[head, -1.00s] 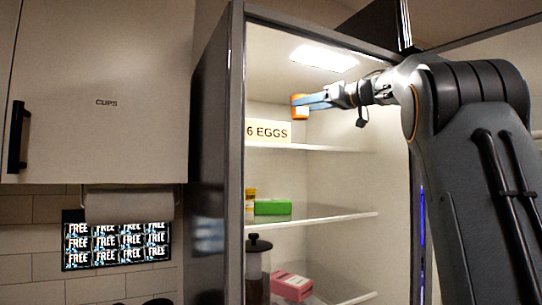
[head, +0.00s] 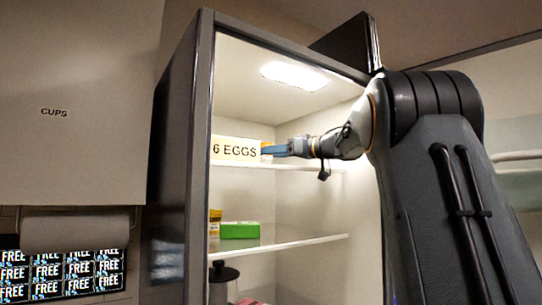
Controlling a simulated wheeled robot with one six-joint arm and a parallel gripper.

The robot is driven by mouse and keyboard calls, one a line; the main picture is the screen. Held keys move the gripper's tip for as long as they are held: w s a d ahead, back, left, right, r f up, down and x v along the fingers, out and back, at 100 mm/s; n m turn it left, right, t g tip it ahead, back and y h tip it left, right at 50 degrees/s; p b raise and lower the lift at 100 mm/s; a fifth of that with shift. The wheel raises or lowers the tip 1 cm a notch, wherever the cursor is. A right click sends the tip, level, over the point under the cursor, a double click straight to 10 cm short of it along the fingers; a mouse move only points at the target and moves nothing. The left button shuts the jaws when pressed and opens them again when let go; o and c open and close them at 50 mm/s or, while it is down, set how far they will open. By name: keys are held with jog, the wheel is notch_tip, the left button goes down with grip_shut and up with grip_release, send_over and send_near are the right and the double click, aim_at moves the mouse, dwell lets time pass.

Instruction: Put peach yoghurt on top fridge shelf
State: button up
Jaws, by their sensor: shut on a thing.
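The peach yoghurt (head: 267,144) is a small orange pot inside the open fridge, at the height of the top shelf (head: 330,164). It is just right of the "6 EGGS" carton (head: 234,149) in the picture. My gripper (head: 268,151) reaches in from the right, with its blue fingers shut on the pot. The fingers and the carton hide much of the pot. I cannot tell whether its base touches the shelf.
The lower shelf (head: 310,241) bears a green box (head: 239,230) and a yellow item (head: 215,222). A dark-lidded jar (head: 222,272) stands below. The top shelf looks free right of the carton. The fridge side wall (head: 182,170) is at left.

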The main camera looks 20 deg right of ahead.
jog(key=shift+f, duration=0.4)
jog(key=shift+f, duration=0.15)
jog(key=o, duration=1.2)
jog(key=shift+o, duration=0.2)
jog(key=shift+s, duration=0.1)
jog(key=b+v, duration=0.2)
jog(key=v, duration=0.5)
jog(key=shift+s+d, duration=0.15)
jog(key=shift+s, duration=0.05)
jog(key=shift+r, duration=0.25)
